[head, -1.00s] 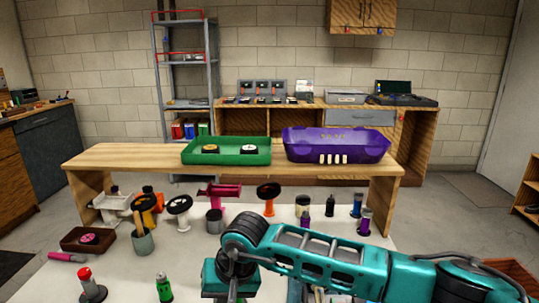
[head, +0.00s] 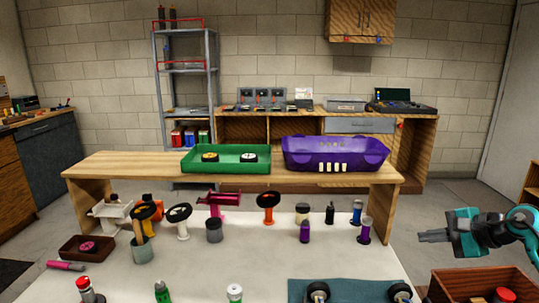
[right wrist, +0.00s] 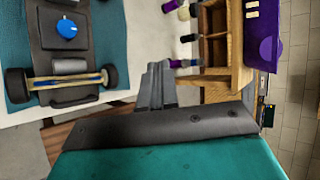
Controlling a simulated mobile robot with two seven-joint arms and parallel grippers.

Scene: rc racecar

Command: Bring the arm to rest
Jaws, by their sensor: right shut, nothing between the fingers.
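My right gripper (head: 434,237) is at the right side of the head view, past the white table's right edge. Its fingers point left and are shut with nothing between them. In the right wrist view the closed fingers (right wrist: 157,85) show over the table's edge area, apart from any object. My teal right arm (head: 522,222) comes in from the right edge. My left gripper does not show in either view.
The white table (head: 215,265) holds several small tools and bottles. A teal mat (head: 350,291) with a car chassis (right wrist: 75,50) lies at its front. A wooden box (head: 480,285) stands below my right gripper. A raised shelf bears a green tray (head: 225,167) and purple car body (head: 335,165).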

